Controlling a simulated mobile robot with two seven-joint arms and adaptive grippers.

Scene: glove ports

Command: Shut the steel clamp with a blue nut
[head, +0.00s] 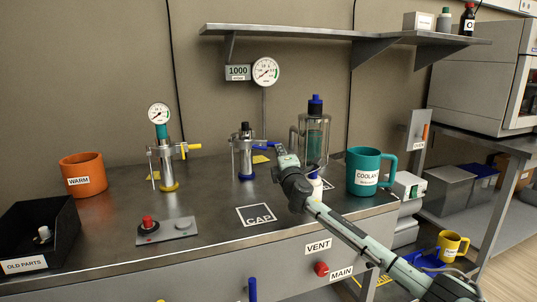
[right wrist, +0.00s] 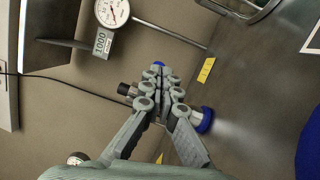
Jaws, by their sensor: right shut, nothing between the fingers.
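The steel clamp with the blue nut (head: 243,143) sits around the top of a steel cylinder with a blue base ring, left of centre in the head view. Its blue handle (head: 262,142) points right towards my right gripper (head: 280,151). My right gripper is shut and empty, with its tips at or close to the handle end; I cannot tell if they touch. In the right wrist view the shut fingers (right wrist: 159,76) hide most of the clamp. A bit of blue (right wrist: 158,64) shows just past the tips, and the blue base ring (right wrist: 204,120) shows beside them. My left gripper is not in view.
A similar clamp with a yellow handle (head: 189,147) stands to the left, under a gauge. A glass vessel with a blue cap (head: 315,130) and a teal coolant mug (head: 365,172) stand close to my right arm. The front middle of the bench is mostly clear.

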